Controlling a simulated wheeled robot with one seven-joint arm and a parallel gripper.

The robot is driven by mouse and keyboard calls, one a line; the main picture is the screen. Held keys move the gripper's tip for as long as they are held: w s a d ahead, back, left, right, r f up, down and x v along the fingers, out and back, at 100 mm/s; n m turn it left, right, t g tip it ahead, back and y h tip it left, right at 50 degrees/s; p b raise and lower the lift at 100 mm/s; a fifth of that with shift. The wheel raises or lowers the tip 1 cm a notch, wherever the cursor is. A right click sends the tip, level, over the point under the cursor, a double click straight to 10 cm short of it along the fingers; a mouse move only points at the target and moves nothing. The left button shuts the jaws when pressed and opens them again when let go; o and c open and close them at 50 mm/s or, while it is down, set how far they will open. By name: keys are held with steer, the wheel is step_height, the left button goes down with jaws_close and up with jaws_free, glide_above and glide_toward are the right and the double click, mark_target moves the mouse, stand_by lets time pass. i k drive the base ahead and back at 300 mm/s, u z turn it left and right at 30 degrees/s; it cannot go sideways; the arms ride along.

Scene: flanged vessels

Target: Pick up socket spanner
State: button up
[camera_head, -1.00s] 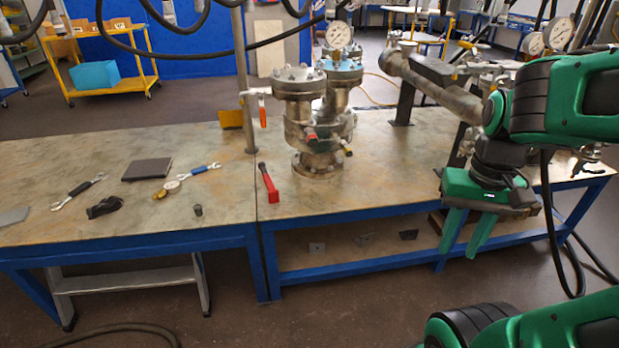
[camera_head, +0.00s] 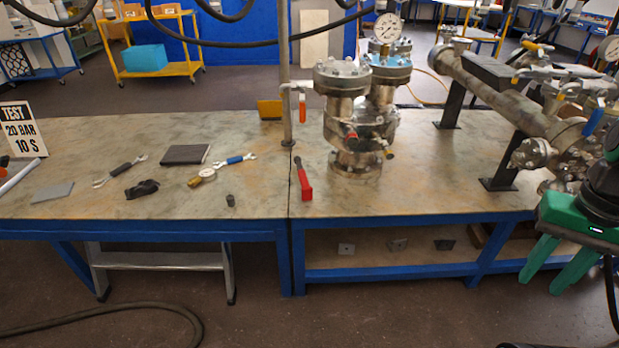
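Several tools lie on the bench (camera_head: 262,205); I cannot tell for sure which is the socket spanner. A small dark upright cylinder (camera_head: 230,200), like a socket, stands near the front edge, left of the bench seam. A dark-handled spanner (camera_head: 119,171) lies on the left part. A blue-handled spanner (camera_head: 236,160) lies right of a dark flat book (camera_head: 186,154). A red-handled tool (camera_head: 304,180) lies just right of the seam. My gripper (camera_head: 543,284) is at the far right, fingers apart and empty, pointing down in front of the bench, far from these tools.
A flanged vessel (camera_head: 355,140) with gauge stands right of the red tool, and a pipe assembly (camera_head: 500,95) fills the right side. A thin post (camera_head: 286,110) rises behind the seam. A black glove-like item (camera_head: 142,189) and brass gauge (camera_head: 203,176) lie left.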

mark_target(307, 191)
steer(key=i, duration=1.45)
steer(key=u, duration=0.05)
